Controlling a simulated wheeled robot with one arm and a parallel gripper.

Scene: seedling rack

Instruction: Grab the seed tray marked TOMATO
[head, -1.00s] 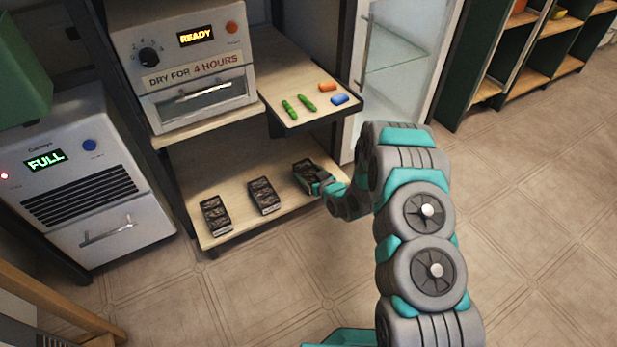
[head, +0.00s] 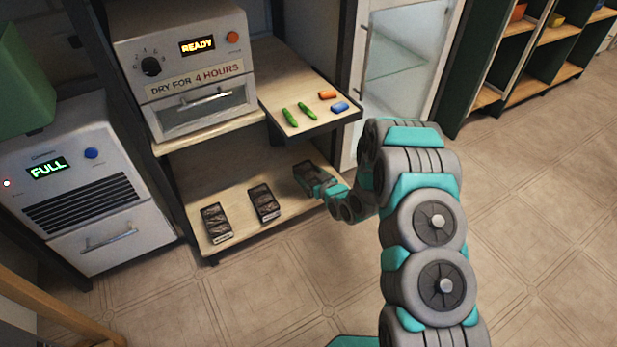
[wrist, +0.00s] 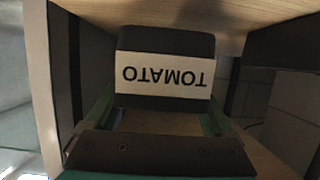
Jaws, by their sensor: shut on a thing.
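The TOMATO seed tray (wrist: 165,42) is a small black tray with a white label that reads upside down in the wrist view. In the head view it is the rightmost dark tray (head: 305,171), at the lower shelf. My gripper (head: 319,185) reaches it from the front right and is shut on it. In the wrist view the green fingers of my gripper (wrist: 158,118) lie on either side of the tray. The tray's underside is hidden, so I cannot tell whether it touches the shelf.
Two similar dark trays, a middle one (head: 264,202) and a left one (head: 216,222), stand on the lower shelf (head: 240,170). A side shelf (head: 300,75) with green, orange and blue items juts out above. A glass-door cabinet (head: 400,60) stands to the right. Open floor lies in front.

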